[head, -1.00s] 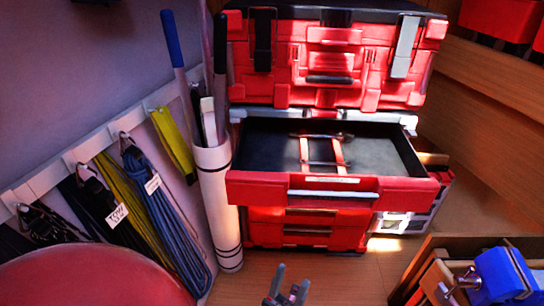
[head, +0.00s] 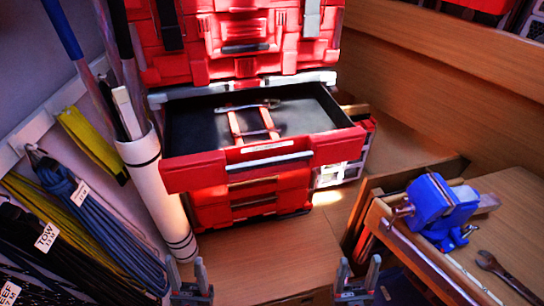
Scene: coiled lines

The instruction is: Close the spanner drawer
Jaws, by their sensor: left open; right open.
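The spanner drawer (head: 190,177) is pulled out of the red tool chest (head: 230,66) near the middle of the head view. Its red front has a pale handle strip (head: 262,163), and its dark inside holds spanners (head: 250,106) and red strips. A closed red drawer (head: 258,201) is below it. My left gripper (head: 187,276) is open and empty at the bottom edge, below and in front of the drawer. My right gripper (head: 357,278) is open and empty at the bottom edge, right of the left one. Both are apart from the drawer.
A white tube (head: 160,190) holding poles stands close to the chest's left. Coiled lines (head: 80,220) hang on the left wall. A bench with a blue vise (head: 440,205) and a loose spanner (head: 500,270) is at right. Wooden floor is clear before the chest.

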